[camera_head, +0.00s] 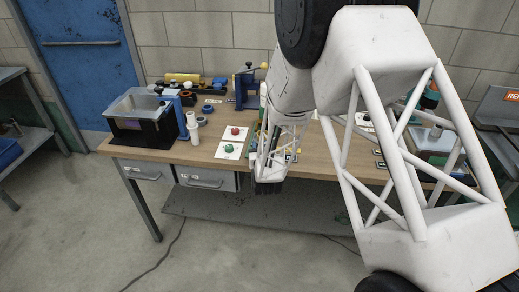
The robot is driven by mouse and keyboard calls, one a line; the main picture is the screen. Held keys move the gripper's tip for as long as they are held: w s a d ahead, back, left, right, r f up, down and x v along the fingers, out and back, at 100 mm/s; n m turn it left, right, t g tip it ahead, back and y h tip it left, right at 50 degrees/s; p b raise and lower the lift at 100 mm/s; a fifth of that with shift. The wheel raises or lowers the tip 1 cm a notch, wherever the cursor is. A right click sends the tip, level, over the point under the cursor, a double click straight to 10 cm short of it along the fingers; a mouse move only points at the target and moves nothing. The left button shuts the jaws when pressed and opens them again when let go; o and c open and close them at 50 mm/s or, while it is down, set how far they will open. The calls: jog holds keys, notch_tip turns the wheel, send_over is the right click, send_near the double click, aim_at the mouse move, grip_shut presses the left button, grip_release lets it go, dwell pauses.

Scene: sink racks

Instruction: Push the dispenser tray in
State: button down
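A box-shaped unit (138,107) with a pale clear top and a dark lower body stands on the left part of the workbench. It may be the dispenser, but I cannot make out its tray or how far out it sits. My gripper (268,188) points down at the bench's front edge, well to the right of that unit and apart from it. Its dark fingers look close together, but their gap is too small to tell. My white arm covers the right-middle of the bench and hides what lies behind it.
The wooden workbench (190,152) has two grey drawers (207,179) below. White cylinders (193,128) stand beside the unit. Two white plates carry a red button (235,131) and a green button (229,148). A blue upright device (245,88) stands behind. Open floor lies in front.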

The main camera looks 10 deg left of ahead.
jog(key=c, duration=0.8)
grip_release()
jog(key=shift+s, duration=0.1)
jog(key=shift+v, duration=3.8)
